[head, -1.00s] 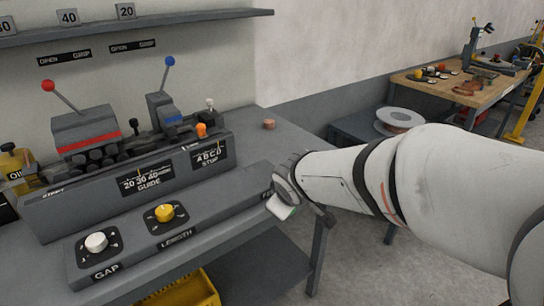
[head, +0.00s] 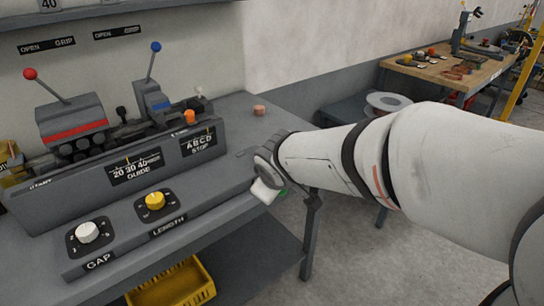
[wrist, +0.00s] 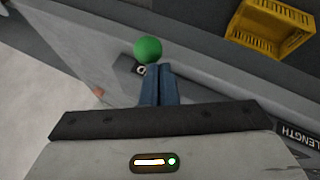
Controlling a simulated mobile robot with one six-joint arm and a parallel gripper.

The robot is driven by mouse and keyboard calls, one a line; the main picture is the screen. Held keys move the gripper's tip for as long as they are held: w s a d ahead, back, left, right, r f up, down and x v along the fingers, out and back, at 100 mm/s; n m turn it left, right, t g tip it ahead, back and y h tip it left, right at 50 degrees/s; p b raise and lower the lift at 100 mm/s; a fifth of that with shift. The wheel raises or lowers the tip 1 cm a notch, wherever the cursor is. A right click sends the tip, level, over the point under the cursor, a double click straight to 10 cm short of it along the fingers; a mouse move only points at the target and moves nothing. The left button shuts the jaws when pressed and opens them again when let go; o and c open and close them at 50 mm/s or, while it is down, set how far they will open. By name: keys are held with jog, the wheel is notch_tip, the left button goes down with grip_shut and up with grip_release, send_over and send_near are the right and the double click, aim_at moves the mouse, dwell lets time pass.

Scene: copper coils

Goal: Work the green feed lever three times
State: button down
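The green ball knob of the feed lever (wrist: 148,50) shows in the wrist view, just beyond and slightly left of my fingertips. A small dark mount with a pale ring (wrist: 130,67) sits beside it. My gripper (wrist: 160,68) has its two blue fingers side by side with no visible gap and nothing seen between them. I cannot tell whether the fingertips touch the knob or the lever. In the head view my wrist end (head: 267,190) is at the bench's right front corner. It hides most of the lever there; only a sliver of green shows.
The bench carries a white GAP knob (head: 87,232), a yellow LENGTH knob (head: 155,200), and red (head: 30,74) and blue (head: 156,47) ball levers. A yellow crate (head: 175,285) lies below.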

jog(key=p+v, duration=0.1)
jog(key=v, duration=1.1)
jog(key=shift+a+p, duration=0.3)
jog(key=shift+w+r, duration=0.1)
jog(key=shift+r, duration=0.05)
jog(key=s+d+m+g+p, duration=0.4)
jog(key=s+d+m+p, duration=0.6)
jog(key=d, duration=0.4)
jog(key=shift+d+m+g+h, duration=0.2)
jog(key=shift+m+g+h, duration=0.1)
jog(key=shift+g+h, duration=0.1)
